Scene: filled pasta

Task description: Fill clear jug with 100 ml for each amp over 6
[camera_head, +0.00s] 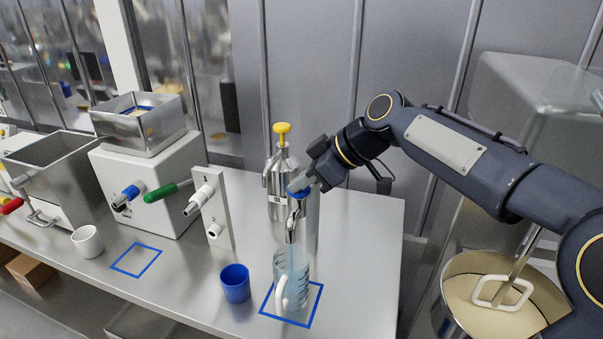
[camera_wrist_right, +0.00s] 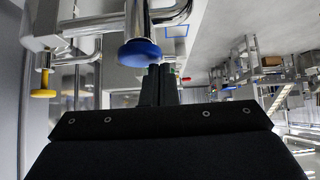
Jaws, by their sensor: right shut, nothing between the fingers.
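The clear jug (camera_head: 303,265) stands upright inside a blue square outline (camera_head: 314,313), with its white handle towards me. A pale blue stream runs from the metal tap (camera_head: 294,222) into it. Bluish liquid shows in the jug, but I cannot read its level against the marks. My right gripper (camera_head: 307,184) is shut and empty, with its tips at the tap's blue knob (camera_head: 298,192). In the right wrist view the fingertips (camera_wrist_right: 160,69) are close beside the blue knob (camera_wrist_right: 139,52); contact is hard to tell. My left gripper is out of view. I can make out no amp reading.
A blue cup (camera_head: 235,284) stands left of the jug, and a white mug (camera_head: 87,241) further left. A steel canister with a yellow knob (camera_head: 282,128) stands behind the tap. A large pot (camera_head: 462,268) is at the right. Another blue square (camera_head: 136,260) is empty.

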